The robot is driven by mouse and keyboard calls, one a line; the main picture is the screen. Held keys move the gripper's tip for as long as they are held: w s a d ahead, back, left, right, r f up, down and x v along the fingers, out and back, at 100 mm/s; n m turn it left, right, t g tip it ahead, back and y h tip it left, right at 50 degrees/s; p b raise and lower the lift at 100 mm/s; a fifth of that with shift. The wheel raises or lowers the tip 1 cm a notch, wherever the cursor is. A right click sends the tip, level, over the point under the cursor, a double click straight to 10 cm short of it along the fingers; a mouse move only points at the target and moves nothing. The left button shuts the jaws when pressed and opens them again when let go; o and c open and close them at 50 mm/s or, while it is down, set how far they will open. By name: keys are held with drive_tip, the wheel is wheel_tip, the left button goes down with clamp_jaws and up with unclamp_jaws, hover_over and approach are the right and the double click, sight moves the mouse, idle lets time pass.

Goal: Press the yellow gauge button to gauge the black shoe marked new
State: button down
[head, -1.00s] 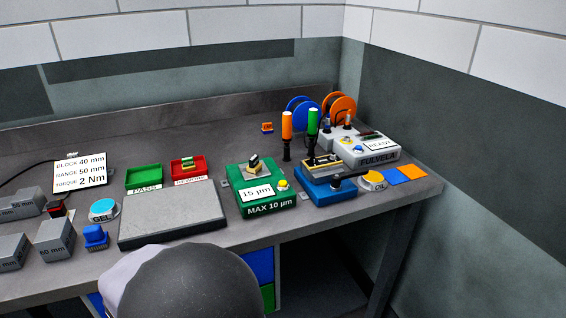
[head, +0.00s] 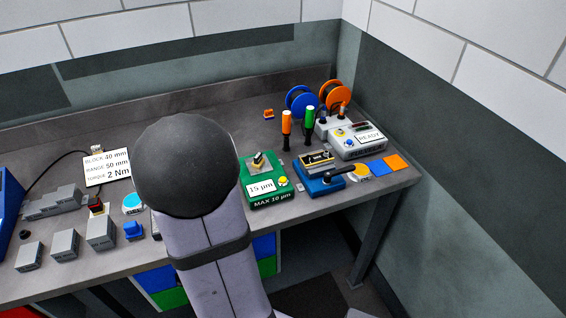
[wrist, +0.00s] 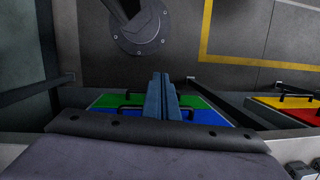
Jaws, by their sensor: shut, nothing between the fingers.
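The green gauge (head: 263,199) stands right of the table's middle in the head view. Its card reads 15 µm and its front reads MAX 10 µm. The yellow button (head: 283,181) is at its right side, with nothing touching it. A small dark piece (head: 258,160) sits on the pale plate on top of the gauge; it could be the black shoe, but no mark is legible. My gripper (wrist: 160,82) is shut and empty in the wrist view, over the bench's front edge with the floor and drawers below. It is hidden in the head view.
My arm hides the trays and grey plate. Right of the gauge are a blue fixture (head: 320,185) with a black lever, a yellow oil pot (head: 356,170) and the grey READY machine (head: 352,143). Orange and green upright handles (head: 309,128) stand behind. Grey blocks (head: 62,245) are at left.

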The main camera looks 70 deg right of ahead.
drive_tip(key=w+d+r+m+t+h+p, duration=0.1)
drive_tip(key=w+d+r+m+t+p, duration=0.3)
drive_tip(key=d+r+m+p, duration=0.45)
drive_tip(key=w+d+r+m+h, duration=0.1)
drive_tip(key=w+d+m+h, duration=0.15)
drive_tip(key=d, duration=0.55)
drive_tip(key=w+d+r+m+h, duration=0.1)
drive_tip(key=d+r+m+h, duration=0.15)
drive_tip(key=d, duration=0.45)
wheel_tip(320, 180, up, 5)
drive_tip(key=m+g+h, duration=0.5)
drive_tip(key=m, duration=0.1)
hover_over(283, 180)
drive_tip(key=shift+w+a+n+p, duration=0.2)
drive_tip(key=shift+a+n+p, duration=0.05)
drive_tip(key=shift+a+p, duration=0.2)
drive_tip(key=shift+f, duration=0.15)
wheel_tip(283, 180, down, 6)
drive_tip(key=b, duration=0.7)
drive_tip(key=shift+f+b, duration=0.9)
drive_tip(key=shift+f, duration=0.4)
